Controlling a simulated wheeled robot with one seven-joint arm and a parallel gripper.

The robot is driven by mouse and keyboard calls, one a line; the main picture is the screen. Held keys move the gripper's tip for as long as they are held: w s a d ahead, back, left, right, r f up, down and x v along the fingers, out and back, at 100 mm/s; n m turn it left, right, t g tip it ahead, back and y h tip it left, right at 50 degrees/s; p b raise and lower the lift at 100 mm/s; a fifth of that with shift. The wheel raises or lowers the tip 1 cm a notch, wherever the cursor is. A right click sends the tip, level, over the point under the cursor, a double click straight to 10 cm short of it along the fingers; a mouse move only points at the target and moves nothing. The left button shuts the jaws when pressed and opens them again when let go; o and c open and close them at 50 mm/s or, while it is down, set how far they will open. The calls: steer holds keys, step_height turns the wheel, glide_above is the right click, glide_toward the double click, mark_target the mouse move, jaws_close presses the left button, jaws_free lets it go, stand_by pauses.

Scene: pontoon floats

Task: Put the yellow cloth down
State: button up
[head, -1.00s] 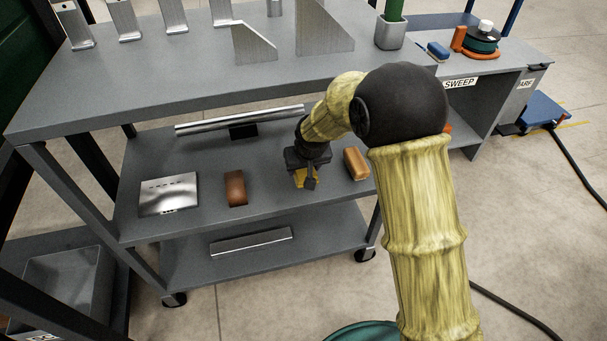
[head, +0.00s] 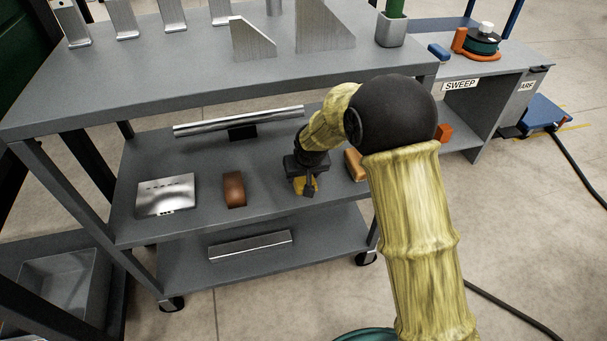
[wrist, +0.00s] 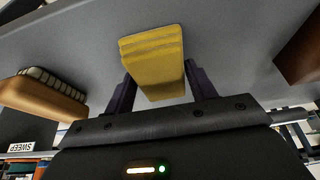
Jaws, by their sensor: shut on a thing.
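The yellow cloth (wrist: 155,60) is a folded block between the two dark fingers of my gripper (wrist: 160,88) in the wrist view. In the head view my gripper (head: 306,188) is over the cart's middle shelf (head: 270,202), with a small part of the yellow cloth (head: 298,189) showing beside the fingers. The gripper is shut on the cloth. The cloth is at or just above the shelf; I cannot tell whether it touches.
A wooden brush (head: 354,165) is close on the gripper's right, partly behind my arm. A brown block (head: 234,189) and a metal plate (head: 166,195) lie to the left. A metal bar (head: 238,122) is behind. The top shelf (head: 200,82) overhangs the back.

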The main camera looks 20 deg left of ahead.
steer(key=o, duration=1)
steer(key=shift+f, duration=0.1)
steer(key=shift+c, duration=0.2)
steer(key=shift+r, duration=0.55)
steer(key=p+v, duration=0.4)
steer(key=v, duration=0.7)
steer(key=shift+s, duration=0.15)
steer(key=shift+d+r, duration=0.1)
steer(key=shift+d, duration=0.15)
